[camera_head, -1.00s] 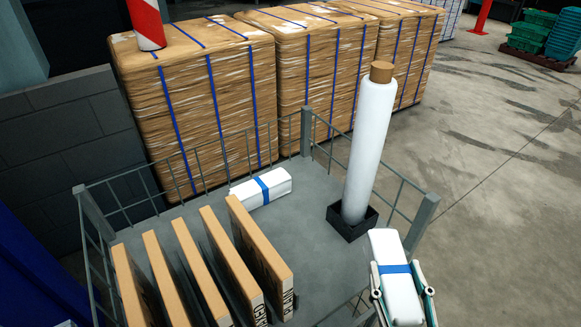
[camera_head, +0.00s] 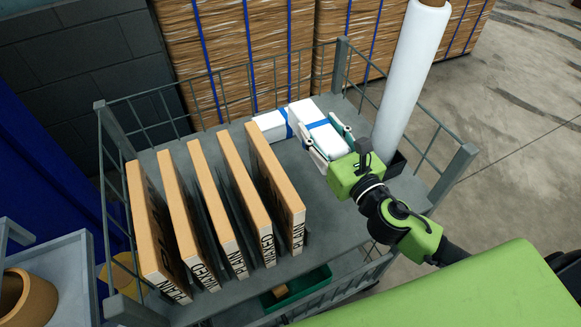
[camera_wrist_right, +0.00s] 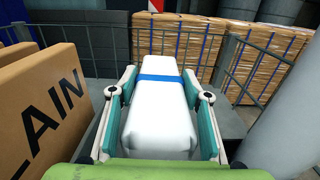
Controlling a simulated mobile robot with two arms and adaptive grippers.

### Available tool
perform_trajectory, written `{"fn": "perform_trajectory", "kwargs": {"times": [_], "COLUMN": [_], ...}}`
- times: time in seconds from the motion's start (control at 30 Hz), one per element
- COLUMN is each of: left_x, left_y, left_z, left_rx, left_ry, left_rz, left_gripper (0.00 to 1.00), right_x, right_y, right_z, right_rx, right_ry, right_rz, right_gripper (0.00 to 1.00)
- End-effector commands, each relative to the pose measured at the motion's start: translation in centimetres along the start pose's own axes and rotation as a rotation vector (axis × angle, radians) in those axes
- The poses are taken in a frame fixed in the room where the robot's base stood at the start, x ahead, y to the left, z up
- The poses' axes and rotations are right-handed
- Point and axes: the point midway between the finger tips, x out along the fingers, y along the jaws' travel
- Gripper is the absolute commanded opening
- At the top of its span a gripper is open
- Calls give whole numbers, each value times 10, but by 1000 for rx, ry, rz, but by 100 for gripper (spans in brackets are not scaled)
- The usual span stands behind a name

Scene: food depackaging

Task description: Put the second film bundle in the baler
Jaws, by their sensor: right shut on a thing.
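My right gripper (camera_head: 320,132) is shut on a white film bundle with a blue band (camera_head: 315,118). The held bundle is over the far part of the caged grey cart deck (camera_head: 335,218). In the right wrist view the bundle (camera_wrist_right: 158,122) lies lengthwise between the two fingers of the gripper (camera_wrist_right: 160,88). Another white bundle with a blue band (camera_head: 268,125) lies on the deck just left of the held one, partly hidden by it. I cannot tell whether the two touch. My left gripper is out of view. I cannot make out a baler for certain.
Several upright cardboard panels (camera_head: 262,165) stand in a row on the cart's left. A tall white film roll (camera_head: 410,75) stands right of my gripper. Mesh rails (camera_head: 160,118) edge the cart. Wrapped pallet loads (camera_head: 215,65) stand behind. A green bin (camera_head: 300,287) is at the front.

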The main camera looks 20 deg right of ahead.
Motion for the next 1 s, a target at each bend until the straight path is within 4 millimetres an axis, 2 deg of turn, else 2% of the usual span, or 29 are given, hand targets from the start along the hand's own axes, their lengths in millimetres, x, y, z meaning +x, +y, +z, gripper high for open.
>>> {"fn": "perform_trajectory", "kwargs": {"times": [0.07, 0.3, 0.47, 0.63, 0.77, 1.0], "left_x": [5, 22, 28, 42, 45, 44], "left_y": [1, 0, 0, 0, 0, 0], "left_z": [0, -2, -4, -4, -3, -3], "left_rx": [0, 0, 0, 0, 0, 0], "left_ry": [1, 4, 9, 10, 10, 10], "left_rz": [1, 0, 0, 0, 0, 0], "left_gripper": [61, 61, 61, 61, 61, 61], "right_x": [3, 4, 4, 3, 3, 3], "right_y": [-3, -3, -4, -3, -3, -3], "right_z": [-8, -53, -66, -93, -100, -99], "right_rx": [0, 2, 1, 1, 0, -1], "right_ry": [2, 4, 1, 3, 2, 2], "right_rz": [-2, -3, -2, -3, -2, -1], "right_gripper": [21, 21, 21, 21, 21, 21]}}
